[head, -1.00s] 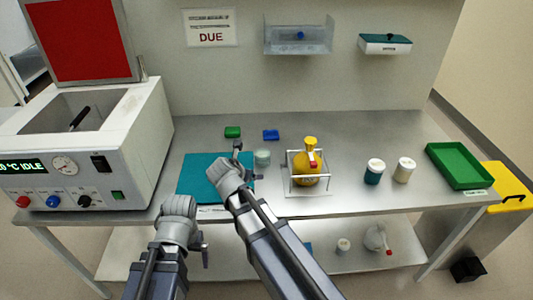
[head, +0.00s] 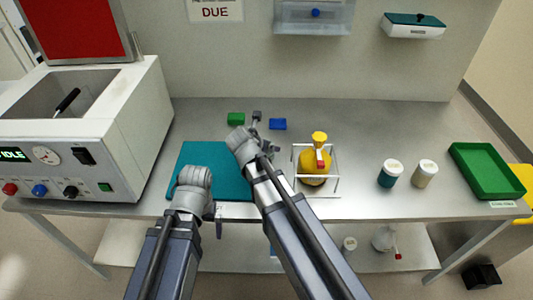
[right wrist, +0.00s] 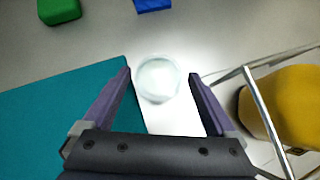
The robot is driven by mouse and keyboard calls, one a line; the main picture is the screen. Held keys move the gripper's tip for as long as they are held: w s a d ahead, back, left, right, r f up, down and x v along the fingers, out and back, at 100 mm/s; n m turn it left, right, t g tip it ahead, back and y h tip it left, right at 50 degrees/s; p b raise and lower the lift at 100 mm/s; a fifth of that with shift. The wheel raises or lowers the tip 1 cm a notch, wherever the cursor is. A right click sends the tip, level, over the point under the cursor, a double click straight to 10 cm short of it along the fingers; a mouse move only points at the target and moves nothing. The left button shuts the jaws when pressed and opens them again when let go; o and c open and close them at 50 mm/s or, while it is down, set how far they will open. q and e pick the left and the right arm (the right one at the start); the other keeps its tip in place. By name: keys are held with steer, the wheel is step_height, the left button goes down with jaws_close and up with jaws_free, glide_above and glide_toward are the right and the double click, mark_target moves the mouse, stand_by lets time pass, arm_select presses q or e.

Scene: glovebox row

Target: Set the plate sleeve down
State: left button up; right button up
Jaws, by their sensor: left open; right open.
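The plate sleeve (right wrist: 158,78) is a pale, translucent round piece in the right wrist view. It stands on the steel bench just right of the teal mat (right wrist: 62,125). My right gripper (right wrist: 160,75) is open, with one finger on each side of the sleeve and a small gap at both. In the head view my right gripper (head: 262,133) is beside the mat's right edge and hides most or all of the sleeve. My left gripper (head: 217,219) is open and empty near the bench's front edge, in front of the mat.
A yellow flask in a wire frame (head: 317,165) stands close right of my right gripper. Green (head: 236,119) and blue (head: 278,124) blocks lie behind. Two jars (head: 390,174) and a green tray (head: 488,173) are further right; a bath machine (head: 75,150) is left.

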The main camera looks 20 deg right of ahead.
steer(key=shift+b+x, duration=1.9)
steer(key=shift+x, duration=0.75)
steer(key=shift+a+r, duration=0.1)
steer(key=shift+c, duration=0.4)
steer(key=c, duration=1.2)
